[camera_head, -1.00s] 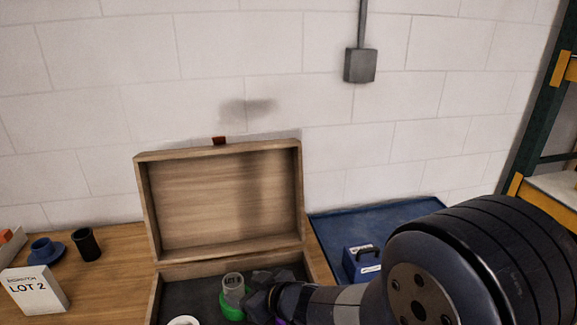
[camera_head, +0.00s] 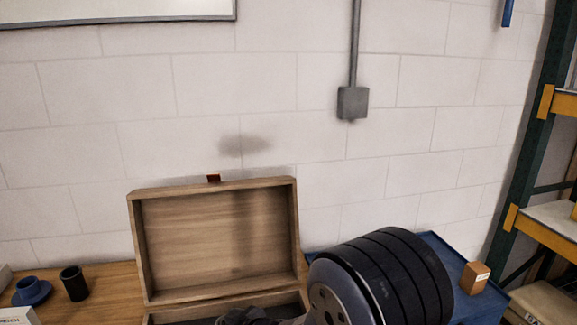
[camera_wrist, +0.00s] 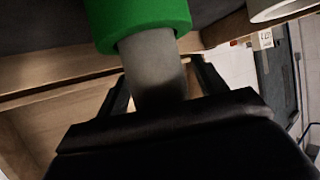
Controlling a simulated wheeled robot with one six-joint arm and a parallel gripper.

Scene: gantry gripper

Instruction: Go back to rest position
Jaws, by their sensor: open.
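A wooden box (camera_head: 134,235) stands on the table with its lid raised against the wall; its inside is mostly cut off at the bottom of the head view. My arm reaches down over the box, and my gripper is largely hidden there behind the arm. In the wrist view, my gripper (camera_wrist: 160,84) is open. The grey body of a container with a green part (camera_wrist: 140,22) shows between its fingers; I cannot tell whether they touch it.
A dark cup (camera_head: 74,284) and a blue cup on a saucer (camera_head: 32,291) stand left of the box. A shelf rack (camera_head: 540,215) stands at the far right.

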